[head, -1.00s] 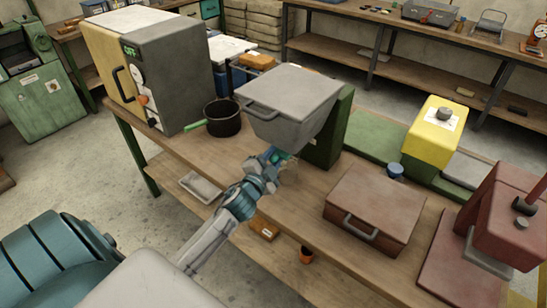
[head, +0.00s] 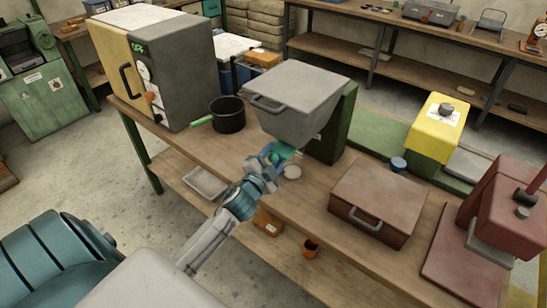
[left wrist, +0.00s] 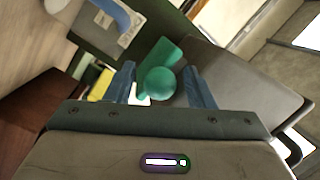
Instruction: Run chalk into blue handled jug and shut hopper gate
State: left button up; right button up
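The grey hopper (head: 298,103) stands on a green stand (head: 333,128) on the workbench. My left gripper (head: 272,155) is just below its front. In the left wrist view its blue fingers (left wrist: 161,84) are apart, with a green ball knob (left wrist: 160,83) on a green plate between them; gaps show beside the knob. The green plate also shows in the head view (head: 285,149). A pale round thing (head: 292,172) lies below the hopper; I cannot tell what it is. A curved blue piece (left wrist: 118,14) is at the wrist view's top left; I cannot tell whether it belongs to the jug. No chalk is distinguishable.
A black pot with a green handle (head: 228,115) stands left of the hopper, beside a grey and yellow oven-like box (head: 180,85). A brown lidded case (head: 378,203) and a red machine (head: 495,215) stand to the right.

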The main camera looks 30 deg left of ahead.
pick_arm(q)
jog(key=shift+s, duration=0.3)
jog(key=s+d+b, duration=0.1)
jog(key=s+b, duration=0.3)
jog(key=s, duration=0.6)
pick_arm(e)
notch_tip(320, 180, down, 4)
jog(key=shift+s+f, duration=0.1)
jog(key=shift+s, duration=0.05)
pick_arm(q)
jog(key=shift+s+d, duration=0.1)
pick_arm(e)
jog(key=shift+s, duration=0.35)
jog(key=shift+w+d, duration=0.15)
jog(key=shift+d, duration=0.05)
jog(key=shift+a, duration=0.2)
dwell(0.9)
